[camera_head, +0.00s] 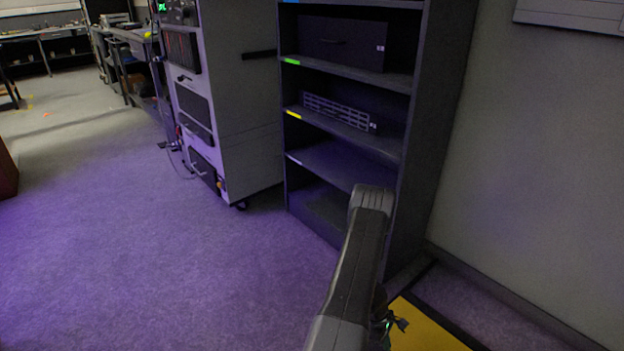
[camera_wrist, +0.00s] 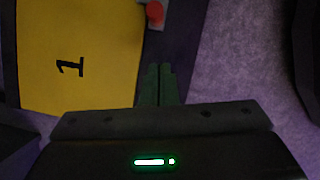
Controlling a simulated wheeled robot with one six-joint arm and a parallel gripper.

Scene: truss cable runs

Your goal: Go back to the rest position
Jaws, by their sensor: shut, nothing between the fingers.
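My gripper (camera_wrist: 159,70) shows in the wrist view with its two dark fingers together and nothing between them. It points toward a yellow panel (camera_wrist: 85,40) marked with a black 1, and the purple-lit carpet lies to the right. In the head view my arm reaches up from the bottom, in front of the shelf. A small part near the gripper shows low at the right of the arm, over the yellow surface (camera_head: 425,330); the fingers are not clear there.
A dark shelf (camera_head: 345,132) with colour-marked levels stands ahead, holding a dark box (camera_head: 342,45) and a slotted panel (camera_head: 337,112). A wheeled equipment cabinet (camera_head: 235,100) stands to its left. A wall is at right. Open carpet (camera_head: 150,260) lies at left. A red knob (camera_wrist: 155,13) shows near the fingertips.

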